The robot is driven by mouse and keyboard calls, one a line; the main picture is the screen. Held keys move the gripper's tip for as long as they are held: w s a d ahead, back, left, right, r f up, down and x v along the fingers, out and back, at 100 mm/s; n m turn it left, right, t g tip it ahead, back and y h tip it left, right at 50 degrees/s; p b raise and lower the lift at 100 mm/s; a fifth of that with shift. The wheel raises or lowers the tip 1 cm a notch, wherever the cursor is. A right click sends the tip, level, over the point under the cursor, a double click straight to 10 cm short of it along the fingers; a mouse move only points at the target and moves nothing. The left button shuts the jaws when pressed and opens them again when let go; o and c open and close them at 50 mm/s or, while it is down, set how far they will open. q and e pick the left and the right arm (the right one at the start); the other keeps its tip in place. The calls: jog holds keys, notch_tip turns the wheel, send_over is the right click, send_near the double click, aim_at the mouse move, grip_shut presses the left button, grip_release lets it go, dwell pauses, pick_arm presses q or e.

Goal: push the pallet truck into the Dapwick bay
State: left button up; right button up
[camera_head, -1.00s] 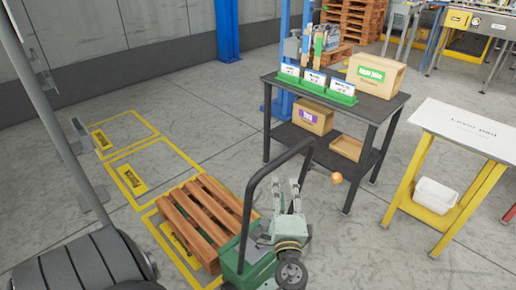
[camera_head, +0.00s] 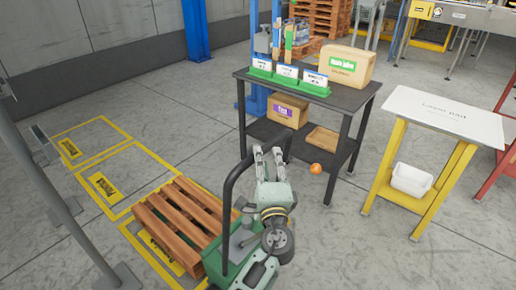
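The green pallet truck (camera_head: 213,263) with a black loop handle (camera_head: 229,190) stands at bottom centre. A slatted wooden pallet (camera_head: 182,216) sits at its front, over the nearest yellow-outlined floor bay (camera_head: 128,232). Two more outlined bays run away to the upper left, with yellow name plates (camera_head: 104,186) and (camera_head: 69,148). The plates are too small to read, so I cannot tell which is Dapwick. My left gripper (camera_head: 269,151) is at the handle's upper part, fingers apart with a gap between them. I cannot tell whether it touches the handle. My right gripper is out of view.
A dark two-level table (camera_head: 289,109) with boxes and sign cards stands behind the handle. An orange ball (camera_head: 316,168) is by its lower shelf. A yellow-legged stand (camera_head: 448,190) is at right. A grey post (camera_head: 50,195) slants at left.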

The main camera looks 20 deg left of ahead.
aim_at(263, 150)
pick_arm(q)
jog(key=x, duration=0.5)
jog(key=shift+w+a+p, duration=0.1)
jog(key=shift+w+p, duration=0.05)
jog(key=shift+p, duration=0.2)
jog(key=shift+f, duration=0.1)
grip_shut()
